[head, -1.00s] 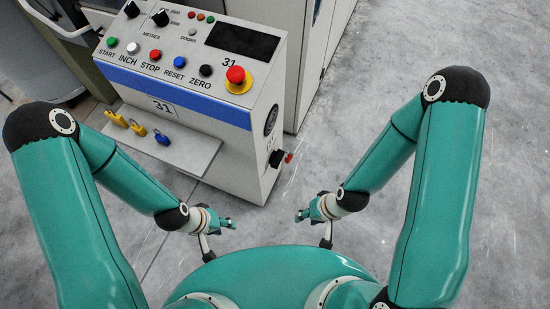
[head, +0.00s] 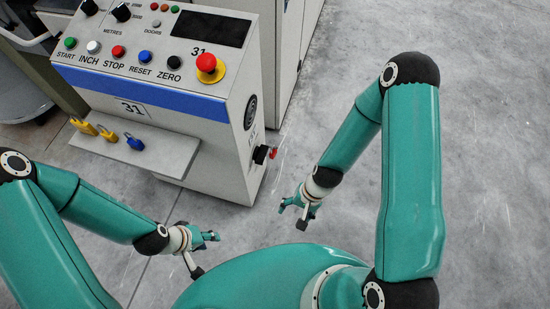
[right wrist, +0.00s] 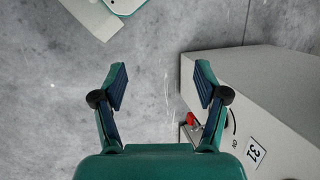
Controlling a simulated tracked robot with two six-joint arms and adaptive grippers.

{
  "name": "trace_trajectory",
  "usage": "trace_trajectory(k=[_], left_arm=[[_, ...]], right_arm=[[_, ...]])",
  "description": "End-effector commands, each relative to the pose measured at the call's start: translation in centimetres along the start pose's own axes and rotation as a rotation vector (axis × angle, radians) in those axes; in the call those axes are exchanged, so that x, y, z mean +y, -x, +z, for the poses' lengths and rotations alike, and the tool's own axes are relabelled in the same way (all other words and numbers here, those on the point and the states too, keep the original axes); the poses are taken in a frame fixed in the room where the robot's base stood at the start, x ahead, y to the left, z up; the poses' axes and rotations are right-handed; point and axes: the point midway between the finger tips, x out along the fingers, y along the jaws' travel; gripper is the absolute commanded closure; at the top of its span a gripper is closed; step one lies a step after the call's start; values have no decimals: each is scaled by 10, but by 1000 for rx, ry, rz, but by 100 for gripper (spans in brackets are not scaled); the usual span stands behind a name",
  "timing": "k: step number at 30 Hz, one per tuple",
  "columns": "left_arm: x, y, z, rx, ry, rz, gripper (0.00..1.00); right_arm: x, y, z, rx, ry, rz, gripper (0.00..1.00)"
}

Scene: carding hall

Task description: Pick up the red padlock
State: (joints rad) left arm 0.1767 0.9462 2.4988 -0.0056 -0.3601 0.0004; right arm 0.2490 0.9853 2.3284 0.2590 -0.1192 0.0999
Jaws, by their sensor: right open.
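The red padlock (head: 273,153) is small and sits beside the black switch (head: 260,155) on the right side wall of the grey machine. It also shows as a red shape in the right wrist view (right wrist: 190,118), partly behind the right finger, beside a metal fitting. My right gripper (right wrist: 162,82) is open and empty, with bare floor between its fingers. In the head view my right gripper (head: 295,203) is to the right of the padlock and lower in the picture. My left gripper (head: 211,237) is in front of the machine, apart from it; its fingers are too small to judge.
The machine's control panel (head: 85,70) carries several buttons and a red emergency stop (head: 207,66). Open concrete floor (head: 490,150) lies to the right.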

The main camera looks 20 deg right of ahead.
Motion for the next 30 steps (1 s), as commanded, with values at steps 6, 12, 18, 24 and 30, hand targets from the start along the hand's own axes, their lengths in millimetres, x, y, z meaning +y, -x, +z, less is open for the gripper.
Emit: trace_trajectory(k=[6,12,18,24,30], left_arm=[[-37,-102,0,-1,0,0,60],[-63,-174,-1,-1,0,0,60],[-81,-224,-1,-1,0,0,60],[-87,-242,-1,0,0,0,60],[-90,-249,-1,0,0,0,60]], right_arm=[[21,-104,-73,-159,-572,-126,27],[13,-150,-165,-312,-1044,-423,27],[18,-150,-261,-413,-1317,-777,27],[28,-134,-310,-452,-1405,-984,27],[12,-141,-322,-461,-1413,-1017,27]])
